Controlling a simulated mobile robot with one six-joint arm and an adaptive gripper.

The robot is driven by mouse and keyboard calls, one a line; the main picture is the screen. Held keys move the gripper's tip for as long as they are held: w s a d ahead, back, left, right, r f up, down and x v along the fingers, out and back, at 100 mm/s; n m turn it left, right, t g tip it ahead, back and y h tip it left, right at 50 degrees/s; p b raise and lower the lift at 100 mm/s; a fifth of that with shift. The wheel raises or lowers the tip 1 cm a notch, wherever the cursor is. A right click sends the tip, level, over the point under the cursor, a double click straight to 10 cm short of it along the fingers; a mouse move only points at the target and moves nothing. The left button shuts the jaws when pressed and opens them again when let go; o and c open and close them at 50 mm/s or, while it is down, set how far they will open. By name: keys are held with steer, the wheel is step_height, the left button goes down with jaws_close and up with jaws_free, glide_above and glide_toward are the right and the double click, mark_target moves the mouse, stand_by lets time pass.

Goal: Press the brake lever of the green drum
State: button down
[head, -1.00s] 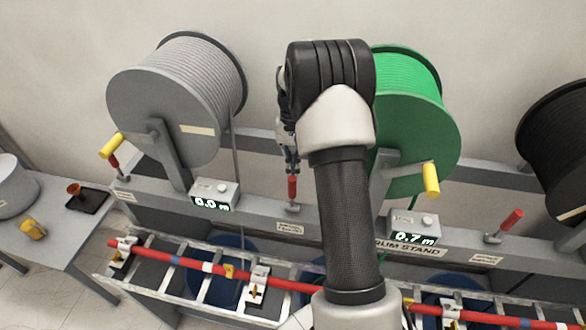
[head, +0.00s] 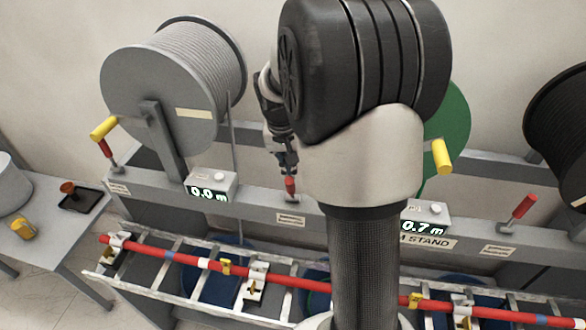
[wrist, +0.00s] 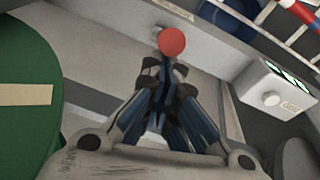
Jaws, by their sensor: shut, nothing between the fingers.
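The green drum (head: 452,125) is partly hidden behind my arm in the head view; its edge fills the left of the wrist view (wrist: 25,75). A red-handled lever (head: 291,187) stands on the stand rail just left of the green drum. In the wrist view its round red end (wrist: 171,42) shows just beyond my fingertips. My gripper (head: 288,172) is shut and empty, directly above the lever's red handle. The fingertips (wrist: 160,70) overlap the lever end in the picture; I cannot tell whether they touch it.
A counter box reading 0.7 m (head: 424,217) sits right of my arm, and another reading 0.0 m (head: 211,187) to the left. The grey drum (head: 165,90), a yellow crank handle (head: 442,157) and another red lever (head: 523,206) flank the arm. A ladder-like rack (head: 170,268) runs in front.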

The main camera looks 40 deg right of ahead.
steer(key=s+a+h+b, duration=0.1)
steer(key=b, duration=0.1)
steer(key=s+a+f+t+b, duration=0.1)
steer(key=b, duration=0.2)
steer(key=shift+s+a+f+t+h, duration=0.1)
steer(key=shift+a+f+t+h, duration=0.2)
steer(key=shift+h, duration=0.1)
steer(key=s+a+b, duration=0.1)
steer(key=s+a+f+b, duration=0.1)
steer(key=b, duration=0.1)
steer(key=shift+s+a+f, duration=0.15)
steer(key=shift+s+a, duration=0.1)
steer(key=shift+a, duration=0.05)
steer(key=shift+s+f, duration=0.15)
steer(key=shift+f, duration=0.05)
step_height(320, 180, up, 11)
steer(key=p, duration=0.5)
glide_above(287, 180)
steer(key=s+a, duration=0.3)
steer(key=a, duration=0.3)
steer(key=shift+r, duration=0.2)
